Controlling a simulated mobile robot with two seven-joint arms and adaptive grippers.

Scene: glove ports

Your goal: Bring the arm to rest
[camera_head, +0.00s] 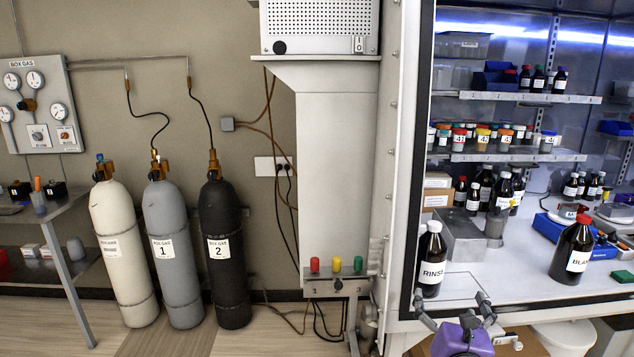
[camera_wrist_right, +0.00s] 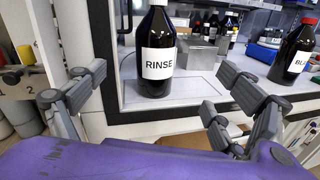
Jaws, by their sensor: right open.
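My right gripper (camera_head: 452,308) shows at the bottom of the head view, with a purple body and grey fingers. It is open and empty, in front of the front edge of the glove box. In the right wrist view the fingers of the gripper (camera_wrist_right: 150,100) are spread wide to the left and right. A dark RINSE bottle (camera_head: 432,262) with a white cap stands upright just beyond it, apart from the fingers. The bottle also shows between the fingers in the wrist view (camera_wrist_right: 158,55). My left gripper is not in view.
A dark BLANK-type bottle (camera_head: 573,252) with a red cap stands to the right on the box floor (camera_head: 520,285). Shelves (camera_head: 515,154) with jars and bottles are behind. The white box frame (camera_head: 408,150) is left of the opening. Three gas cylinders (camera_head: 172,255) stand at left.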

